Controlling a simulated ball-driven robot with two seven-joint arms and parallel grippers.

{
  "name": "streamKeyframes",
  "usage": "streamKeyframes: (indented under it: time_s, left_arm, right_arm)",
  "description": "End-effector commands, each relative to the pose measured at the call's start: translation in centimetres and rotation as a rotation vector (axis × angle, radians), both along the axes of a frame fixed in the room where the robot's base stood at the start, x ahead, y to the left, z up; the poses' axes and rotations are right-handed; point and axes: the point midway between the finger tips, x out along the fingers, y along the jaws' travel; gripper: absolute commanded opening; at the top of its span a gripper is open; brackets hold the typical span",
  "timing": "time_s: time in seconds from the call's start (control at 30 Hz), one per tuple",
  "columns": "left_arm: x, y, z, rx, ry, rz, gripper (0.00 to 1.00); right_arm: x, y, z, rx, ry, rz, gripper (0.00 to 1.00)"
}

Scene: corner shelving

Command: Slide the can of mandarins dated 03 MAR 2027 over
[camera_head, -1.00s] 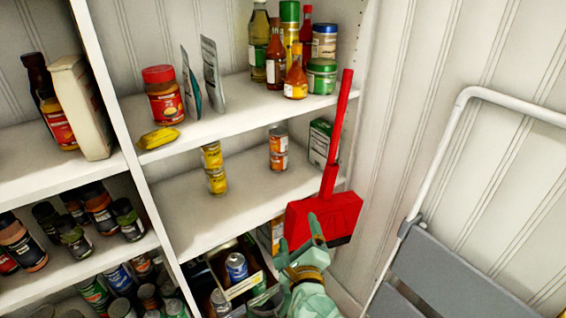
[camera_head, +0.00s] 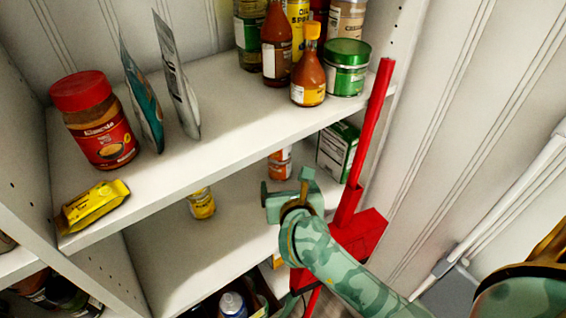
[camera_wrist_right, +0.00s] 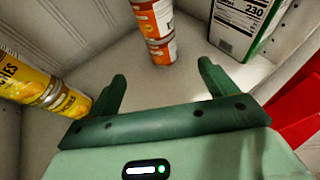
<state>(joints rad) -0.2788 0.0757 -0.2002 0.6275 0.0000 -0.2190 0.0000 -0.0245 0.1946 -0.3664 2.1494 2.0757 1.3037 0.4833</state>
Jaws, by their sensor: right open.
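Two orange-and-white cans, one on top of the other, stand at the back of the middle shelf. The lower can (camera_head: 279,163) shows in the head view, with the rest hidden by the shelf above. Both the upper can (camera_wrist_right: 153,16) and the lower one show in the right wrist view. I cannot read a date on either. My right gripper (camera_head: 285,186) is open and empty at the middle shelf, in front of these cans. In the right wrist view its fingers (camera_wrist_right: 162,75) point at the stack, apart from it. My left gripper is not in view.
Yellow cans (camera_wrist_right: 42,88) stand left of the gripper. A white-and-green box (camera_head: 337,148) stands right of the orange stack. A red dustpan (camera_head: 375,228) with a long upright handle is beside my right arm. The upper shelf (camera_head: 165,175) overhangs. Bare shelf lies between the stacks.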

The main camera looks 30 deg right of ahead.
Motion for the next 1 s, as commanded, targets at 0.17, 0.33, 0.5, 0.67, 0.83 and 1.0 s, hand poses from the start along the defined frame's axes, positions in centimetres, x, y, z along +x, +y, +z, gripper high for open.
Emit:
streamKeyframes:
  time_s: [0.17, 0.33, 0.5, 0.67, 0.83, 1.0]
  left_arm:
    - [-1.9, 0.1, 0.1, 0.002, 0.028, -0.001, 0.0]
    - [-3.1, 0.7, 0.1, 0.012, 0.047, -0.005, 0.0]
    - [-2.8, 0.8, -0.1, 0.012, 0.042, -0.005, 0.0]
    - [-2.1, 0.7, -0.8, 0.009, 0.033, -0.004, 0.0]
    - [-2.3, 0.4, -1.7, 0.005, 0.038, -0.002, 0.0]
    - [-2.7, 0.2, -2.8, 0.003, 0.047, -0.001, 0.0]
  right_arm:
    - [0.0, 0.0, 0.0, 0.004, 0.002, -0.001, 0.85]
    - [0.0, 0.0, 0.0, 0.002, 0.001, -0.001, 0.85]
    - [0.5, -0.2, -0.4, 0.002, 0.003, -0.001, 0.85]
    - [2.5, -1.0, -1.3, 0.0, 0.001, -0.002, 0.85]
    - [5.4, -2.1, -2.8, 0.0, 0.002, -0.002, 0.85]
    - [8.4, -3.2, -4.1, 0.0, 0.002, -0.002, 0.85]
